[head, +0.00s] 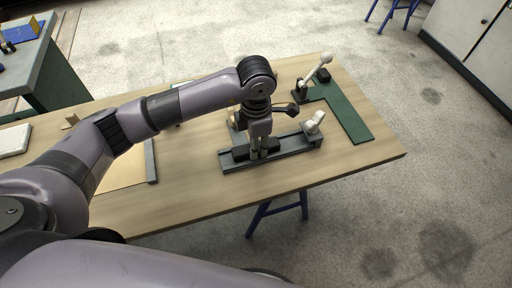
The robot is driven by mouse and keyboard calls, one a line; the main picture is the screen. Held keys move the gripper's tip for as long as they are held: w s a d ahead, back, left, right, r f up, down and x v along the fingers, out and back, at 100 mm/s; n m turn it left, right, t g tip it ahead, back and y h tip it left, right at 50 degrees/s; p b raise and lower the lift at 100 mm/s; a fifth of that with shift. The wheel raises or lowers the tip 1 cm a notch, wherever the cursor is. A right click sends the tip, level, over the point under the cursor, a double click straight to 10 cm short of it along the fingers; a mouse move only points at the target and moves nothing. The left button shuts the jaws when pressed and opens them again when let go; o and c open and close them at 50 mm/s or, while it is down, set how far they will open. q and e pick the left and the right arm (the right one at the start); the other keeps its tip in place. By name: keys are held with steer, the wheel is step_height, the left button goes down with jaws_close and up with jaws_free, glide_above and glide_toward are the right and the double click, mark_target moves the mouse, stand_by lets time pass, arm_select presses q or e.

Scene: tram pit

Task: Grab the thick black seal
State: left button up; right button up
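My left gripper (260,154) points down over a long dark grey rail fixture (230,167) on the wooden table. Its two pale fingers are close together, in front of black pieces on the fixture. One black block-like piece (241,153) shows just left of the fingers and another black piece (286,140) shows just right. Either may be the thick black seal, or part of one; I cannot tell. I also cannot tell whether the fingers touch or hold anything. My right gripper is not in view.
A white jointed part (315,122) stands at the fixture's right end. A tan board (122,172) lies to the left. The table's front right is clear.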

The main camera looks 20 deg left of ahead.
arm_select(q)
jaws_close()
